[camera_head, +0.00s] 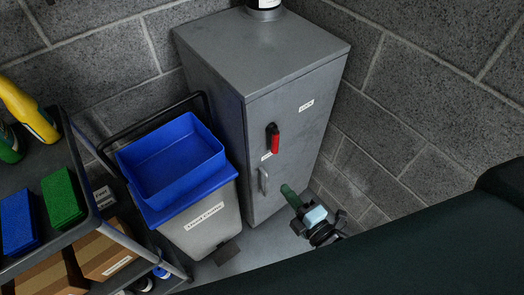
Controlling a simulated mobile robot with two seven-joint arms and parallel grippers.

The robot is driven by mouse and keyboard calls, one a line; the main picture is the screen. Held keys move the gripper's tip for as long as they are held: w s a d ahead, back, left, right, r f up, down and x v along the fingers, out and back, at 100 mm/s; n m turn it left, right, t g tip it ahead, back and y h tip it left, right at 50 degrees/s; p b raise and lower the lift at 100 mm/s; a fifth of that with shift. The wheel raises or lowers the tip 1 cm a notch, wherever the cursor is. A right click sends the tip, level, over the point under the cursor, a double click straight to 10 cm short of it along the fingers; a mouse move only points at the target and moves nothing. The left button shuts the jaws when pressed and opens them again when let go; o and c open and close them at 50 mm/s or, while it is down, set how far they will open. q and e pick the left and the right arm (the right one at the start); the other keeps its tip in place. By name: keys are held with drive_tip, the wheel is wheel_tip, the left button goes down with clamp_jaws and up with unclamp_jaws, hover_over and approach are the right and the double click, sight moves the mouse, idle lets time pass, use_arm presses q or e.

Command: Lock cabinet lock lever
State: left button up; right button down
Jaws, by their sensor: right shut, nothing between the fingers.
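A grey metal cabinet (225,90) stands in the corner. Its lock lever (275,142) has a red handle and a black pivot on the front door. The lever hangs nearly straight down. A "LOCK" label (306,105) is up and to the right of it. A second label (266,156) is at the lever's lower end, partly covered and too small to read. My right gripper (288,190) has green fingers and a light blue body. It is shut and empty, below and right of the lever, apart from it. My left gripper is not in view.
A silver door handle (263,181) is below the lever. A bin with a blue tray (172,157) stands left of the cabinet. A cart (85,228) with bottles and coloured pads is at far left. Block walls stand behind and right. My dark arm crosses the lower right.

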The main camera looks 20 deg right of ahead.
sight(274, 140)
drive_tip(key=shift+w+a+r+n, duration=0.2)
drive_tip(key=shift+w+n, duration=0.05)
drive_tip(key=shift+n, duration=0.15)
drive_tip(key=w+p, duration=0.1)
drive_tip(key=w, duration=1)
drive_tip(key=shift+w+a, duration=0.1)
drive_tip(key=shift+a, duration=0.05)
drive_tip(key=shift+w+d, duration=0.2)
drive_tip(key=shift+d, duration=0.15)
drive_tip(key=shift+d+f, duration=0.1)
drive_tip(key=shift+d, duration=0.15)
